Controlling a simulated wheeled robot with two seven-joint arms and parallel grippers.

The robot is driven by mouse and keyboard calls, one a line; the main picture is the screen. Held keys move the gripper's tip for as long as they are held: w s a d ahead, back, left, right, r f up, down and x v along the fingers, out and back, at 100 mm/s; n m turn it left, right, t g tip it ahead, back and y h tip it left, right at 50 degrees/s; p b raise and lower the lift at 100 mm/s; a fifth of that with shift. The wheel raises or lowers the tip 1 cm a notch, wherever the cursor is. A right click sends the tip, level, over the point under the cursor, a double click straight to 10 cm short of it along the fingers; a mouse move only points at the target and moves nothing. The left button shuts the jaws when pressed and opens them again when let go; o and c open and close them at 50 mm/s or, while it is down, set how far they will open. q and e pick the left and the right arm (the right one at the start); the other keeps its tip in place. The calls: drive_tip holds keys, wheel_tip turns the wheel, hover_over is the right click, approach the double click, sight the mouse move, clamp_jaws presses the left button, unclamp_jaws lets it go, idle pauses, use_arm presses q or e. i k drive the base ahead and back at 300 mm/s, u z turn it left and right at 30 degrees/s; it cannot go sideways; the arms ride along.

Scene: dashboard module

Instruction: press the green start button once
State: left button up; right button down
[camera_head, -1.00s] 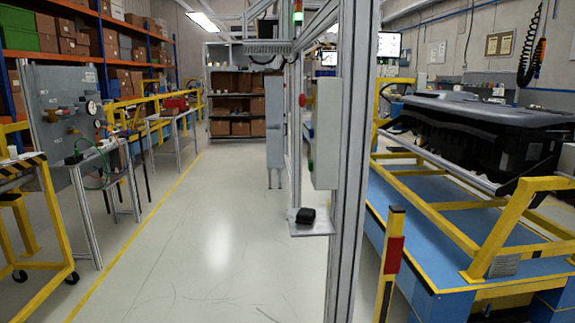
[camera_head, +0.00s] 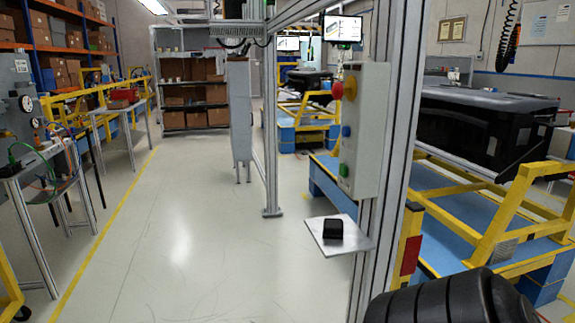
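The green start button (camera_head: 344,170) is low on the face of a grey control box (camera_head: 364,140). The box is fixed to an upright aluminium post right of the picture's middle. Its button face is seen at a slant, turned to the left. Above the green button are a blue button (camera_head: 346,131) and a red mushroom button (camera_head: 338,91) next to a yellow part. Neither of my grippers shows, and nothing touches the green button. A black ribbed part, which looks like part of my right arm, fills the bottom right corner.
A small shelf (camera_head: 320,244) below the box holds a black object (camera_head: 333,229). Right of the post, a yellow frame (camera_head: 480,222) carries a black dashboard module (camera_head: 476,125). The floor (camera_head: 185,225) to the left is clear up to the side tables.

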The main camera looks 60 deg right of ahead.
sight(343, 168)
drive_tip(key=z, duration=0.65)
drive_tip(key=i, duration=0.95)
drive_tip(key=z, duration=1.05)
